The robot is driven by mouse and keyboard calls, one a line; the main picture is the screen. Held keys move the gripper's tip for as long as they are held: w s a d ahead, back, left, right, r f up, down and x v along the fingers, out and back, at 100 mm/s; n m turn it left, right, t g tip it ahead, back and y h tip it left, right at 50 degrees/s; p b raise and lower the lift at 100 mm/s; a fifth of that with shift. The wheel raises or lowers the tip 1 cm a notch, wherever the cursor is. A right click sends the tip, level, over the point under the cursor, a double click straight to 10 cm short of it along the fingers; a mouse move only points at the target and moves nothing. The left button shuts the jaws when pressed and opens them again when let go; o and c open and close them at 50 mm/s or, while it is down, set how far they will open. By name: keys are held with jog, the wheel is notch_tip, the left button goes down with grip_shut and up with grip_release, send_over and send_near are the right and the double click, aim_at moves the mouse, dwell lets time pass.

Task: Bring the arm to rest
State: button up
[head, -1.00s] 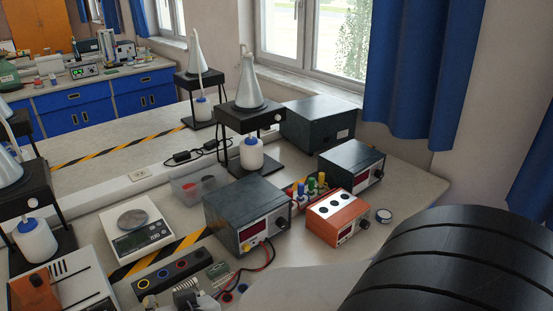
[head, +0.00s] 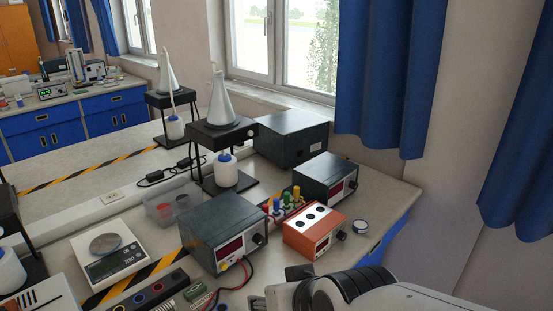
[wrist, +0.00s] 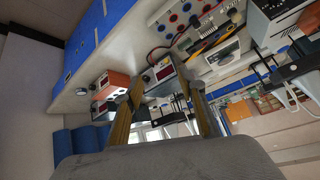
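My arm shows at the lower right of the head view as a white link with a black ribbed joint (head: 345,288). It is in front of the bench's near right corner. My gripper is outside the head view. In the wrist view my gripper (wrist: 161,84) has two brownish fingers, spread apart, with nothing held between them. Beyond the fingers the bench and its instruments appear tilted. I cannot tell the exact distance from the fingertips to the bench.
The bench (head: 395,205) carries a dark power supply (head: 222,236), an orange-fronted meter (head: 314,232), another dark supply (head: 326,178), a balance (head: 108,255) and a flask on a stand (head: 219,105). Blue curtains (head: 390,80) hang at the right. Open floor space lies right of the bench.

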jog(key=s+d+r+m+h, duration=0.1)
jog(key=s+d+h, duration=0.1)
jog(key=s+d, duration=0.4)
jog(key=s+d+m+g+h, duration=0.1)
jog(key=s+d+m+h, duration=0.1)
jog(key=s+d, duration=0.5)
jog(key=d, duration=0.4)
jog(key=shift+d+r+g, duration=0.3)
jog(key=shift+r, duration=0.1)
dwell(1.3)
